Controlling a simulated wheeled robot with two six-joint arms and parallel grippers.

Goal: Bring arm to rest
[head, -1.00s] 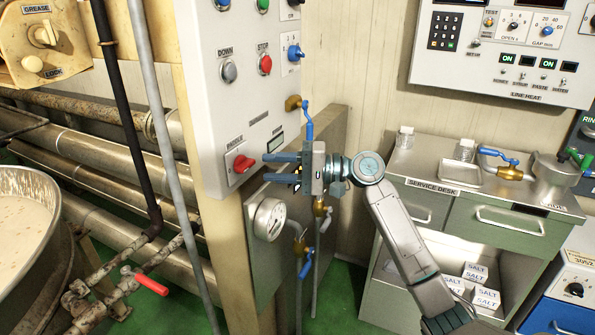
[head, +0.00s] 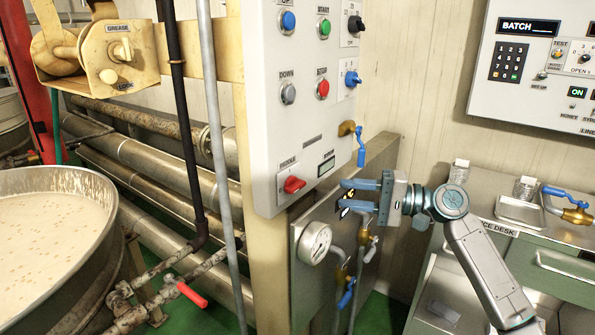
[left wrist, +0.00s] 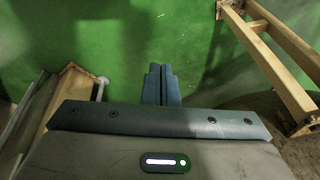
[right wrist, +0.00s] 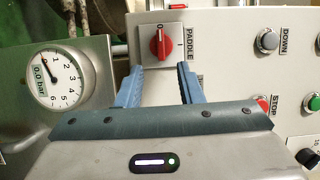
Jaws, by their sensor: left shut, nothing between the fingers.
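My right gripper (head: 342,194) is open and empty in the head view, to the right of the control panel (head: 262,120). The red PADDLE knob (head: 292,185) is on the panel's lower part, left of the fingertips and apart from them. In the right wrist view the knob (right wrist: 160,43) shows beyond and between the two spread fingers (right wrist: 158,80), its bar roughly upright in the picture, near the 0 mark. My left gripper (left wrist: 161,70) shows only in the left wrist view, shut and empty above a green floor (left wrist: 110,45).
The service desk (head: 550,235) stands right. The kettle (head: 112,205) of pale mass and a red-handled pipe valve (head: 192,295) are left.

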